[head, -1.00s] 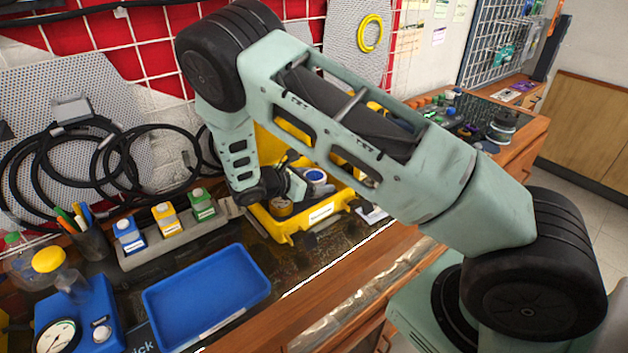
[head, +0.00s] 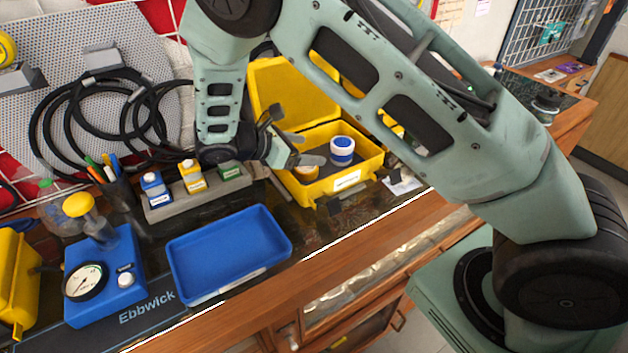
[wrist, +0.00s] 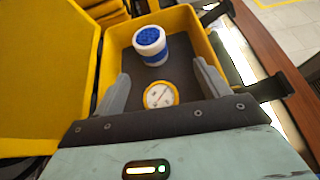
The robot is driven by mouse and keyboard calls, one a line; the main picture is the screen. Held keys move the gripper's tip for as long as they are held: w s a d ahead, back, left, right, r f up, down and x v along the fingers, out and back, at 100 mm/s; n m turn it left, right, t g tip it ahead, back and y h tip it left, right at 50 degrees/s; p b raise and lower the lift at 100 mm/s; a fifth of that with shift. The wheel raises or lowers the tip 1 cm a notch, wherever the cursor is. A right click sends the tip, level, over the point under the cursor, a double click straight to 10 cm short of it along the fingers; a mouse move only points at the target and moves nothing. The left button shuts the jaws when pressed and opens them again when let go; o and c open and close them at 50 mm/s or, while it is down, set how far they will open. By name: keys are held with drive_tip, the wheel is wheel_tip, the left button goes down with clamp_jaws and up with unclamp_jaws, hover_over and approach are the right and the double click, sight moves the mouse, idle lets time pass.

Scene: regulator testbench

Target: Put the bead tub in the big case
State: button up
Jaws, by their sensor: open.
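The bead tub (head: 342,150), white with a blue band and blue beads at its top, stands upright inside the open yellow case (head: 373,165). In the wrist view the tub (wrist: 150,45) is at the case's far end on the dark floor. A yellow-rimmed round gauge (wrist: 160,95) lies in the same case, nearer my gripper. My gripper (head: 303,149) is over the case. In the wrist view my gripper (wrist: 164,88) is open, with the gauge showing between its fingers and the tub beyond them. It holds nothing.
An empty blue tray (head: 228,255) lies left of the case. Behind it a grey rack (head: 205,192) holds blue, yellow and green bottles. A blue gauge unit (head: 105,275) and another yellow item (head: 17,275) are at left. The case's raised lid (head: 280,90) stands behind.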

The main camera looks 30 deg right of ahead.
drive_tip(key=s+a+r+m+y, duration=0.3)
drive_tip(key=s+a+y, duration=0.1)
drive_tip(key=s, duration=0.5)
drive_tip(key=s+a+r+m+y, duration=0.3)
drive_tip(key=s+a+y, duration=0.1)
drive_tip(key=s, duration=0.6)
drive_tip(key=s+a+r+m+y, duration=0.4)
drive_tip(key=s+a+y, duration=0.1)
drive_tip(key=s, duration=0.5)
drive_tip(key=shift+a, duration=0.7)
